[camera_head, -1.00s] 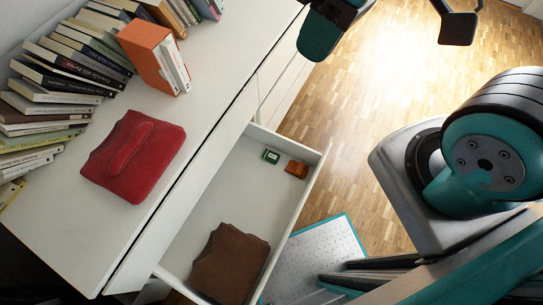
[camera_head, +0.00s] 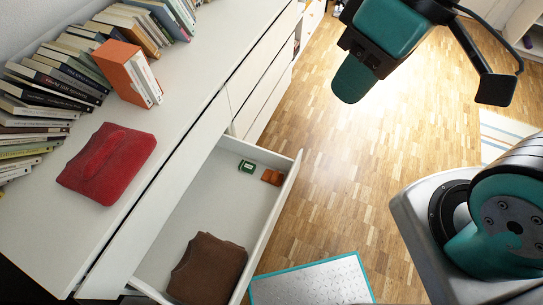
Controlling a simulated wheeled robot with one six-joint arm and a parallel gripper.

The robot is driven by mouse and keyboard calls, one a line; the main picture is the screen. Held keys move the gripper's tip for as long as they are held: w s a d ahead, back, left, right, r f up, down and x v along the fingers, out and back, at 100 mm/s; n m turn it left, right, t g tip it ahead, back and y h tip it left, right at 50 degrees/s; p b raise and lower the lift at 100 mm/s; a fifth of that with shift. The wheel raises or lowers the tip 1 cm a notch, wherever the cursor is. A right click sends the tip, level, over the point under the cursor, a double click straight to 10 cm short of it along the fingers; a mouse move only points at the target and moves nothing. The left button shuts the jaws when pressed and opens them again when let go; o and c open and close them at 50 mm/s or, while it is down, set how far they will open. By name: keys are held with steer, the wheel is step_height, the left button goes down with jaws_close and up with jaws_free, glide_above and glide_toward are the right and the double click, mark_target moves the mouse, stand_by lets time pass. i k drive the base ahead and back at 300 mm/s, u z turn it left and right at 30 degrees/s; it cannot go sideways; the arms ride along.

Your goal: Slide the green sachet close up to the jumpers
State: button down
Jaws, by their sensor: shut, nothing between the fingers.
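The small green sachet (camera_head: 246,166) lies on the floor of the open drawer (camera_head: 212,207), near its far end. The brown folded jumpers (camera_head: 207,268) lie in the same drawer at its near end. A wide bare stretch of drawer floor separates them from the sachet. The end of my arm shows at the top of the view, and what looks like my gripper (camera_head: 352,80) hangs there with its fingers together. It appears empty, above the wooden floor, to the right of the drawer and well apart from the sachet.
An orange-brown packet (camera_head: 271,177) lies just right of the sachet, by the drawer's front wall. A red folded garment (camera_head: 106,164), an orange box (camera_head: 126,70) and rows of books (camera_head: 52,84) are on the white dresser top. A teal-edged mat (camera_head: 312,284) lies on the floor.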

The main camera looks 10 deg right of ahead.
mark_target(249, 168)
steer(key=z, duration=0.3)
steer(key=i, duration=0.6)
steer(key=u, duration=1.95)
